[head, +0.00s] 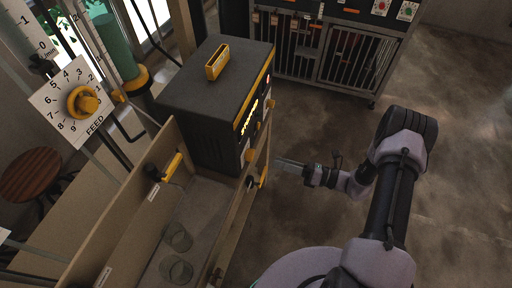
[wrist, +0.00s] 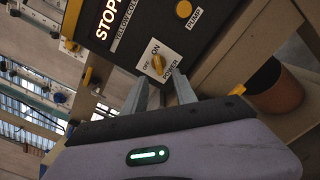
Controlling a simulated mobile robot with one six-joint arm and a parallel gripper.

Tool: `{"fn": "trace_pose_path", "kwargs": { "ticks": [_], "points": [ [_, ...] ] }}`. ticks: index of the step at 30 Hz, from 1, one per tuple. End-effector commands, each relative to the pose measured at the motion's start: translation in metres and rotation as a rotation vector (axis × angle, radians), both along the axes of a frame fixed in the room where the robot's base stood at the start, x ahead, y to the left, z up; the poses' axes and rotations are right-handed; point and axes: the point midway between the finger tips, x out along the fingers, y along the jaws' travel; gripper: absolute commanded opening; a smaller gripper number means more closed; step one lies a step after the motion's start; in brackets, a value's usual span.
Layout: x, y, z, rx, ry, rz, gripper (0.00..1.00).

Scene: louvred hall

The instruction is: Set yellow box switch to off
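The box is dark with yellow trim (head: 200,85), standing on a wooden bench in the head view. In the wrist view its front panel (wrist: 130,30) reads "STOPP…" and "YELLOW COL…". On that panel is a yellow power knob (wrist: 157,64) on a white plate marked ON, OFF and POWER. The knob looks turned toward ON, but its pointer is small. My gripper (wrist: 160,92) is open and empty, its two fingers facing the plate just short of the knob. In the head view my gripper (head: 284,164) is right of the box front.
A yellow PUMP button (wrist: 183,9) is close by on the same panel. A wooden tray with glass jars (head: 177,270) and a FEED dial (head: 83,102) are left of my arm. A barred cabinet (head: 330,55) stands behind. The floor at right is clear.

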Motion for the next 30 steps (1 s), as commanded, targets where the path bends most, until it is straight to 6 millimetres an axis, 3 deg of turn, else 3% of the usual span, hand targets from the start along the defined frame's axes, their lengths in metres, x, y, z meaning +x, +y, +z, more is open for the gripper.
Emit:
{"fn": "trace_pose_path", "kwargs": {
  "ticks": [18, 30],
  "points": [
    [0.027, 0.081, 0.001, -0.003, -0.002, 0.009, 0.34],
    [0.031, 0.09, 0.001, -0.004, -0.002, 0.007, 0.34]
  ]
}}
